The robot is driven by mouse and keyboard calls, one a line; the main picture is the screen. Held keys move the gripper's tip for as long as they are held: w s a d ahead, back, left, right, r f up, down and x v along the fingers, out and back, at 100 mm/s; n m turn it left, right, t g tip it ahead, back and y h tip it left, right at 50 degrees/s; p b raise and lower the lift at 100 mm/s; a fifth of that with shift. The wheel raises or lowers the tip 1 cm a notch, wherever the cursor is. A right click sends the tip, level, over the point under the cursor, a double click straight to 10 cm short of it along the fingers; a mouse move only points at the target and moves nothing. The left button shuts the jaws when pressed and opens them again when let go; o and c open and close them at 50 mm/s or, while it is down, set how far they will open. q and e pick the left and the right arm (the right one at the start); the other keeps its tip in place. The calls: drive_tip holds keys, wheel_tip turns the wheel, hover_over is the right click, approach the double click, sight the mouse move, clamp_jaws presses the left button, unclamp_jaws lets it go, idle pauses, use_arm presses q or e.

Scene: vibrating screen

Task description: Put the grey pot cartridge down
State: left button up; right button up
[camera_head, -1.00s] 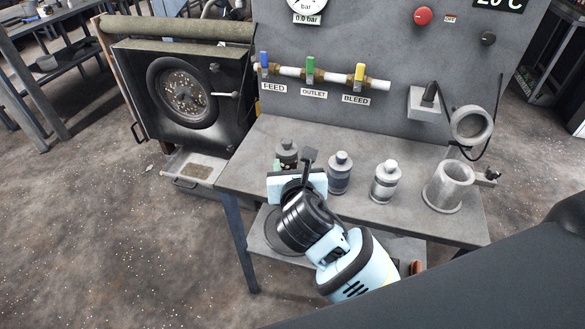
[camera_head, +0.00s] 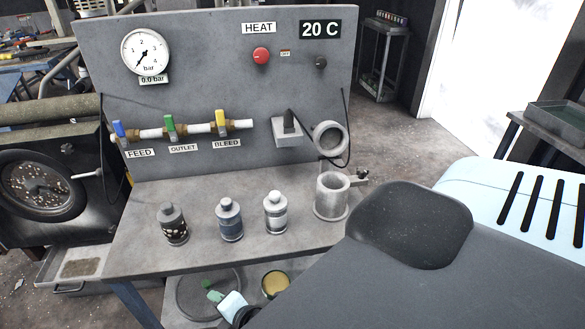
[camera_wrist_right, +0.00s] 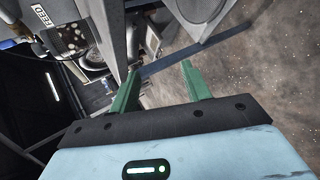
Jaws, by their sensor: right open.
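Three capped cartridges stand upright on the grey bench in the head view: a dark one with pale specks (camera_head: 173,225), a blue-grey one (camera_head: 230,222) and a pale grey-white one (camera_head: 275,213). I cannot tell which of them is the grey pot cartridge. An open grey cylindrical pot (camera_head: 332,198) stands to their right; its bottom is hidden. My right gripper (camera_head: 213,292) is low, in front of the bench edge and apart from the cartridges. In the right wrist view its green fingers (camera_wrist_right: 161,85) are open and empty. My left gripper is not in view.
The panel behind the bench (camera_head: 140,250) carries a pressure gauge (camera_head: 146,52), valves and a red knob (camera_head: 261,56). A round lid (camera_head: 330,139) hangs above the pot. A yellowish round container (camera_head: 275,284) is on the shelf below. The bench front is clear.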

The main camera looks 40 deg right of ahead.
drive_tip(key=s+d+f+m, duration=0.2)
drive_tip(key=s+f+m, duration=0.3)
drive_tip(key=s+m, duration=0.3)
drive_tip(key=s+d+f+m+g, duration=0.1)
drive_tip(key=s+d+f+m, duration=0.2)
drive_tip(key=s+m, duration=0.6)
wheel_tip(320, 180, down, 2)
drive_tip(key=shift+s+f+m+g+y, duration=0.2)
drive_tip(key=shift+m+g+y, duration=0.1)
drive_tip(key=shift+y, duration=0.1)
